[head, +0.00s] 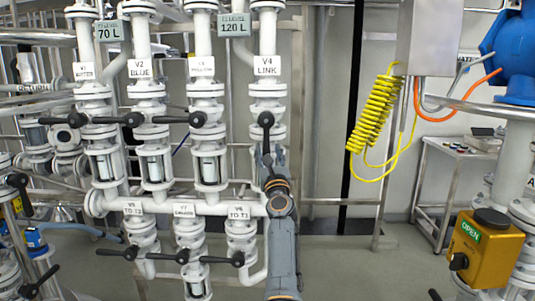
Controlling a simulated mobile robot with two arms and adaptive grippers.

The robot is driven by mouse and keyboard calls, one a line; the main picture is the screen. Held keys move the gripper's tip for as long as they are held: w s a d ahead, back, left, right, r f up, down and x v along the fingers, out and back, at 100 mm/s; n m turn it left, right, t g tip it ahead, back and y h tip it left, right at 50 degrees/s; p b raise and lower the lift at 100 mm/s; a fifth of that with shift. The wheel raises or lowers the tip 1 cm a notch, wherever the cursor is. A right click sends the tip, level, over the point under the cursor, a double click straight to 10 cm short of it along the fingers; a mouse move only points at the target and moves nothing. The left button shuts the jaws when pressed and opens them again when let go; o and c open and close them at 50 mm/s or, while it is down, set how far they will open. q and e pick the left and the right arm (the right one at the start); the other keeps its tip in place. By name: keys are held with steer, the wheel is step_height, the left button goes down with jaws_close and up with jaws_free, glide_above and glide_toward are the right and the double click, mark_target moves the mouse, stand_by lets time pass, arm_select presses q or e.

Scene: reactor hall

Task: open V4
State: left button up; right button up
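The V4 valve shows in the head view under a white label reading V4 LINK (266,67), on the rightmost of the white vertical pipes. Its black lever (266,121) has a round hub and points down along the pipe. My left gripper (269,152) is just below the hub, at the lower part of the lever, with its arm rising from the bottom of the picture. The fingers hide the lever's end, and I cannot tell whether they are closed on it. My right gripper is out of view.
The V1, V2 (133,119) and V3 (197,119) levers lie sideways, close left of V4. Lower valves V5, V7 and V6 (237,259) stand left of my arm. A yellow coiled hose (375,115) hangs to the right. A yellow box marked OPEN (484,250) is at lower right.

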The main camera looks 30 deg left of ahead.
mark_target(268, 120)
arm_select(q)
steer(key=shift+a+r, duration=0.1)
steer(key=shift+s+a+r, duration=0.1)
steer(key=shift+r, duration=0.35)
step_height(268, 120, up, 7)
steer(key=shift+r, duration=1.15)
